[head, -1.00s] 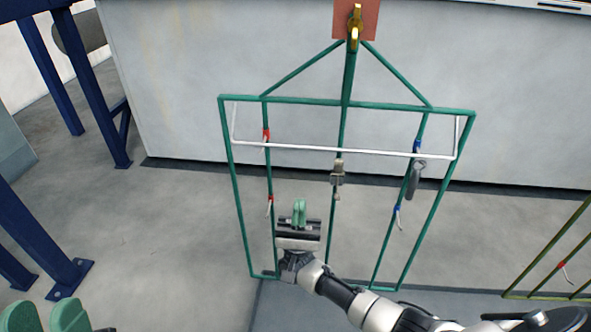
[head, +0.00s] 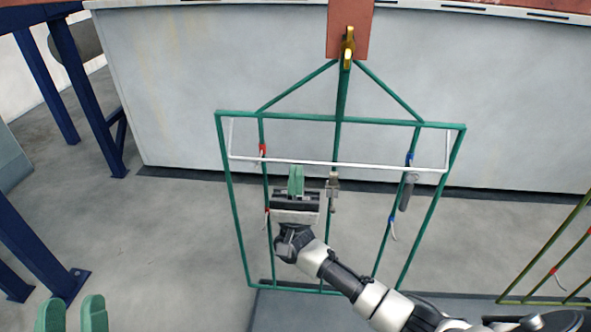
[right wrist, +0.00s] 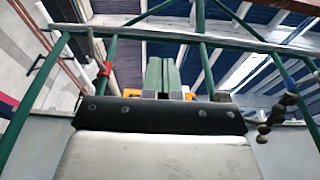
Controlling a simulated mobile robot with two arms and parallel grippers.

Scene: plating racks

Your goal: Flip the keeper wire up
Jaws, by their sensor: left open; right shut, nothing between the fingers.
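The green rack (head: 228,190) hangs from a yellow hook (head: 348,45). The keeper wire (head: 380,167) is a white U-shaped wire hanging down from near the rack's top bar, its long straight part crossing the frame below that bar. My right gripper (head: 296,178) is shut and empty, its green fingers pointing up. The tips reach the wire's line in the head view, left of the centre post; I cannot tell whether they touch it. The fingers (right wrist: 162,78) also show upright in the right wrist view. My left gripper (head: 73,314) is open and empty at the lower left.
A metal clip (head: 333,185) sits on the centre post, close right of my right gripper. A grey part (head: 408,191) hangs on the right inner bar. Another rack (head: 545,296) stands lower right. Blue steel legs (head: 40,240) stand left. A grey wall (head: 210,80) is behind.

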